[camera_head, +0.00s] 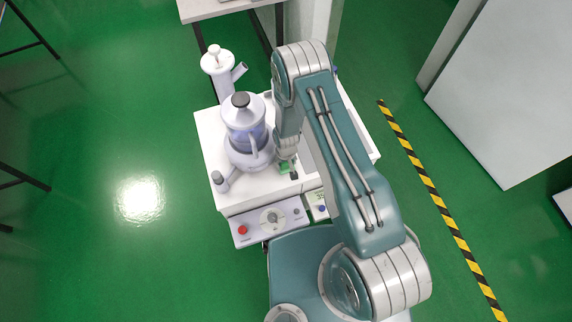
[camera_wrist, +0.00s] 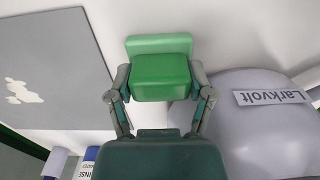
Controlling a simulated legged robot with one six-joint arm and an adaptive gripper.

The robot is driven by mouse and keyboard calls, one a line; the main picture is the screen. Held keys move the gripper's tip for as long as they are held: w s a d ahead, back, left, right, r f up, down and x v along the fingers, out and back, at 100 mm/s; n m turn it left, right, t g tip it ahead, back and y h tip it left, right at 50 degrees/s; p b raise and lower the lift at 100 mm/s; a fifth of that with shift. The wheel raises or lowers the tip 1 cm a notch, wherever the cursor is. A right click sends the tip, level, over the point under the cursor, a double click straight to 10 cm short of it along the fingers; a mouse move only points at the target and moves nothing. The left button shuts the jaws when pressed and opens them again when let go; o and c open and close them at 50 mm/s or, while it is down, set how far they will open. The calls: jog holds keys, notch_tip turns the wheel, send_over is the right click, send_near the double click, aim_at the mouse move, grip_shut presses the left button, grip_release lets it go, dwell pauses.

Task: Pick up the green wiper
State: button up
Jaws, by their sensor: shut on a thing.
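The green wiper (camera_wrist: 160,72) is a small green block between the two fingers of my gripper (camera_wrist: 160,85) in the wrist view. The fingers are shut on its sides. In the head view the green wiper (camera_head: 286,167) shows as a small green patch at the end of my arm, over the white table top beside the blender-like appliance. My arm hides part of the area there. Whether the wiper touches the table or is a little above it, I cannot tell.
The white table (camera_head: 209,130) carries a white-and-blue appliance (camera_head: 245,130), left of my gripper. A grey body labelled "Larkvolt" (camera_wrist: 265,120) is close on the right in the wrist view, and a grey panel (camera_wrist: 50,70) lies at left. A control box with a red button (camera_head: 270,219) is at the table front.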

jog(key=shift+r, duration=0.1)
notch_tip(320, 180, up, 10)
jog(key=shift+f, duration=0.1)
dwell(0.6)
jog(key=o, duration=0.6)
jog(key=c, duration=0.5)
jog(key=shift+w+d, duration=0.1)
